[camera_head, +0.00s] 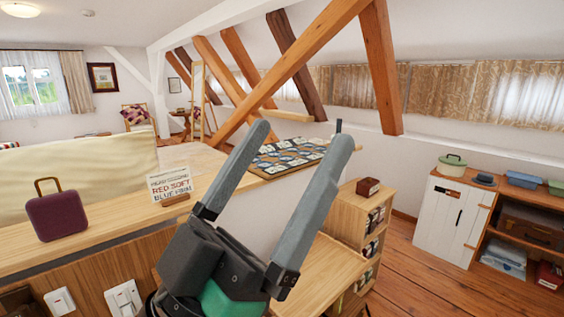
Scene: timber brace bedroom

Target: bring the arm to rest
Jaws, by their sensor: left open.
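My left gripper (292,152) rises from the bottom centre of the head view. Its two long grey fingers point up and to the right and stand wide apart. Nothing is between the fingers. The fingers overlap the view of the wooden counter (115,227) and a patterned board of cards or tiles (290,155) behind them. I cannot tell how far above the counter they are. My right gripper is not in view.
A purple case (57,214) and a small lettered sign (168,184) stand on the counter at left. A low wooden shelf unit (348,213) is right of the gripper. A white cabinet (447,220) stands farther right. Slanted timber braces (290,75) cross behind. Floor (405,262) between shelf and cabinet is clear.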

